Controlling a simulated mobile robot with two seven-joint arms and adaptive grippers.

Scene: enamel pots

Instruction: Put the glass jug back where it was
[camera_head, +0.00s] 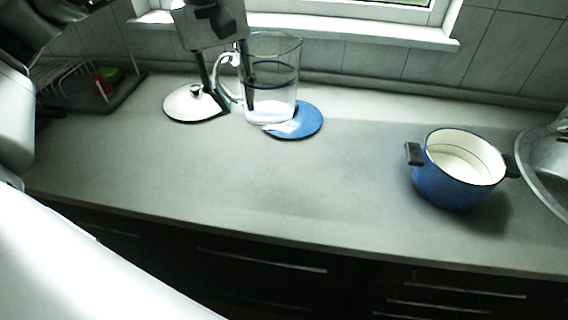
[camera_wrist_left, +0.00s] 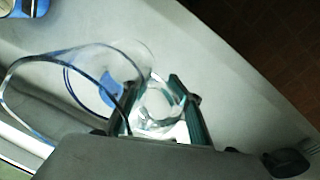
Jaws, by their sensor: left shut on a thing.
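The clear glass jug (camera_head: 273,75) is upright near the back of the counter, with its handle on the left. My left gripper (camera_head: 229,98) comes down from above with one finger on each side of the handle and is shut on the jug. In the left wrist view the jug (camera_wrist_left: 158,103) shows between the fingers (camera_wrist_left: 158,112). My right gripper is not in view.
A pale round lid (camera_head: 185,106) with a dark knob lies just left of the jug. A dish rack (camera_head: 70,85) is at back left. The middle counter (camera_head: 260,185) is clear.

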